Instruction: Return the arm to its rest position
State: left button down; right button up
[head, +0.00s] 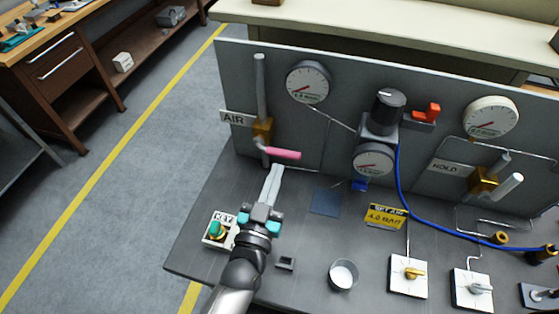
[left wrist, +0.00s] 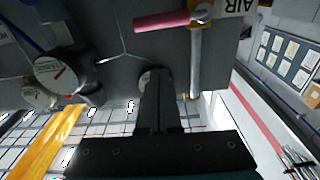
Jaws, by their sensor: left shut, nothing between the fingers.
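My left gripper (head: 273,184) is shut and empty over the left part of the grey bench, its fingers pointing at the back panel. The fingers show from behind in the left wrist view (left wrist: 157,95). The pink valve handle (head: 284,154) lies just beyond the fingertips in the head view, sticking out sideways from the brass valve (head: 262,131) on the AIR pipe. The handle also shows in the left wrist view (left wrist: 163,21), apart from the fingers. My right gripper is not in view.
The panel carries gauges (head: 308,82), a black knob (head: 389,106) and a HOLD valve (head: 483,179). A key switch box (head: 220,229) sits left of my wrist. A blue hose (head: 400,184) crosses the right side.

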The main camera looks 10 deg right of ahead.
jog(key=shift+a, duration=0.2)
